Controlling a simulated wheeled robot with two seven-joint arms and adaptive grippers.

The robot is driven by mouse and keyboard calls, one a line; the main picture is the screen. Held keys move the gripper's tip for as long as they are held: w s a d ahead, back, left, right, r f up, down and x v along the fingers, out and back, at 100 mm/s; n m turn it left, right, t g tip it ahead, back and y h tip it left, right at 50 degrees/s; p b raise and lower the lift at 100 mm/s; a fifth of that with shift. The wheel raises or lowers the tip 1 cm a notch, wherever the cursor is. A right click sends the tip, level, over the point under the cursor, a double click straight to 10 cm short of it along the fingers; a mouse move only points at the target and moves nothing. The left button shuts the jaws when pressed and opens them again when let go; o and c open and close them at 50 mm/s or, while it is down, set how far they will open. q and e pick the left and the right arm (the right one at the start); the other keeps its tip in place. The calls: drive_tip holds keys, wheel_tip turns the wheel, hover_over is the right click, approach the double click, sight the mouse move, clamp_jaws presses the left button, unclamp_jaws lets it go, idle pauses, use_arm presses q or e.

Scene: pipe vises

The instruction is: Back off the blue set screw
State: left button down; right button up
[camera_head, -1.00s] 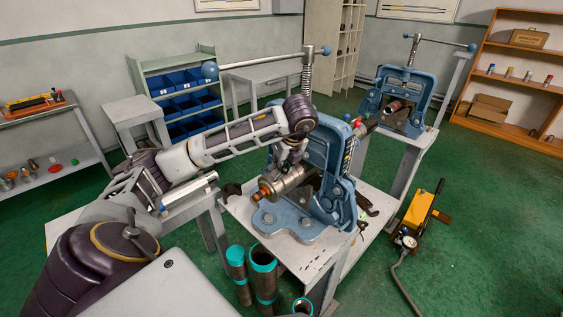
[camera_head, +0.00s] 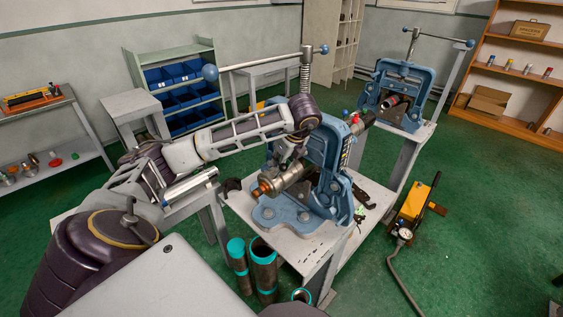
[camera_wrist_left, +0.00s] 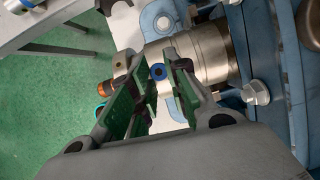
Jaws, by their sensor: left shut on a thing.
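The blue set screw (camera_wrist_left: 157,71) shows in the left wrist view as a small blue ring with a dark centre. It stands on the silver and copper-coloured pipe fitting (camera_head: 278,182), which is held in the near blue pipe vise (camera_head: 322,165). My left gripper (camera_wrist_left: 158,88) has its green-padded fingers on either side of the screw and is shut on it. In the head view the left gripper (camera_head: 291,162) comes down onto the fitting from above, and the screw itself is too small to make out. My right gripper is in no view.
The vise's long handle (camera_head: 262,62) stretches above my left arm. Teal-banded pipes (camera_head: 264,265) stand in front of the vise bench (camera_head: 285,238). A yellow pump (camera_head: 415,207) with a hose is on the floor at right. A second blue vise (camera_head: 398,95) stands behind.

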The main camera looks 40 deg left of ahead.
use_arm(q)
drive_tip(key=shift+s+d+f, duration=0.1)
drive_tip(key=shift+f, duration=0.1)
drive_tip(key=c, duration=1.7)
unclamp_jaws()
drive_tip(key=shift+o, duration=0.2)
drive_tip(key=shift+r, duration=0.1)
drive_tip(key=shift+r, duration=0.15)
drive_tip(key=shift+r, duration=0.2)
drive_tip(key=shift+d+r, duration=0.2)
drive_tip(key=shift+r, duration=0.35)
drive_tip(key=shift+v, duration=2.75)
